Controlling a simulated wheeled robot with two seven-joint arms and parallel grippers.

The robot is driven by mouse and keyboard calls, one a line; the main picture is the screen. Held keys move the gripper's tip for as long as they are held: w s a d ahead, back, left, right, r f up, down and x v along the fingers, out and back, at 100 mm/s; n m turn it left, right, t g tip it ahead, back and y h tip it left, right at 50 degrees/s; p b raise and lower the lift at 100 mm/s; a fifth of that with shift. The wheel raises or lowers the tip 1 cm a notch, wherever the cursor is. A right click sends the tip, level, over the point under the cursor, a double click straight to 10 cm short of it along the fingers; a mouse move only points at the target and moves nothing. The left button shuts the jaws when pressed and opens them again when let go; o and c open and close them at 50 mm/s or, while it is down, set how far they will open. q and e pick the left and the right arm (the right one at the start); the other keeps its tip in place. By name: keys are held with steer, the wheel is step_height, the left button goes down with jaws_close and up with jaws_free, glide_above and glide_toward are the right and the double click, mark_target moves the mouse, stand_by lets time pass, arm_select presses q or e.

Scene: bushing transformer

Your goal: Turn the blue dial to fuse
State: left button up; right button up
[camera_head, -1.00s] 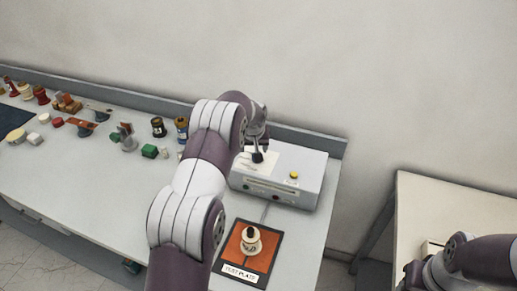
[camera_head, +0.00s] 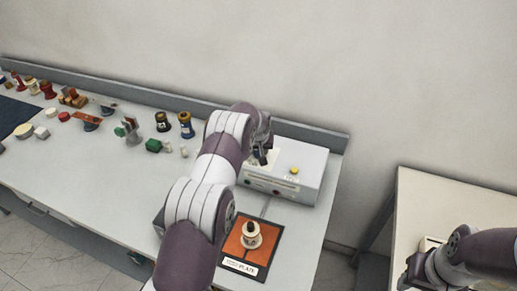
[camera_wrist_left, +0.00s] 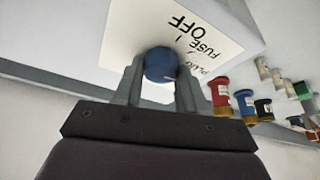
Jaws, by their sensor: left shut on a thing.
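The blue dial (camera_wrist_left: 161,64) sits on a white label plate (camera_wrist_left: 200,28) printed OFF, FUSE and, partly hidden, what looks like PLUG. The plate is on the grey box (camera_head: 306,160). My left gripper (camera_wrist_left: 160,70) has its two grey fingers on either side of the dial and is shut on it. A pale mark shows at the dial's lower edge, but I cannot tell clearly which word it points to. In the head view my left gripper (camera_head: 263,156) hides the dial. My right gripper (camera_head: 408,276) is at the lower right edge, its fingers unclear.
A yellow button (camera_head: 294,170) is on the box top. The orange test plate (camera_head: 236,245) with a cream and black bushing (camera_head: 250,236) lies in front, close to my left arm. Several spools and small parts stand along the bench to the left. A second table (camera_head: 440,205) is at right.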

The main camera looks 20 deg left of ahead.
arm_select(q)
steer(key=shift+f+b, duration=0.15)
steer(key=shift+b, duration=0.35)
steer(key=n+y+b, duration=0.1)
steer(key=n+b, duration=0.3)
steer(key=b, duration=0.3)
steer(key=shift+w+d+f+g, duration=0.1)
steer(key=shift+f+g, duration=0.05)
steer(key=shift+g, duration=0.25)
steer(key=shift+r+n+g+y+b, duration=0.2)
steer(key=shift+n+g+y+b, duration=0.15)
steer(key=shift+n+b, duration=0.45)
steer(key=shift+r+n+y+p, duration=0.25)
steer(key=shift+n+p, duration=0.25)
steer(key=shift+n, duration=0.4)
steer(key=shift+g, duration=0.25)
steer(key=shift+f+n, duration=0.1)
steer(key=shift+n, duration=0.2)
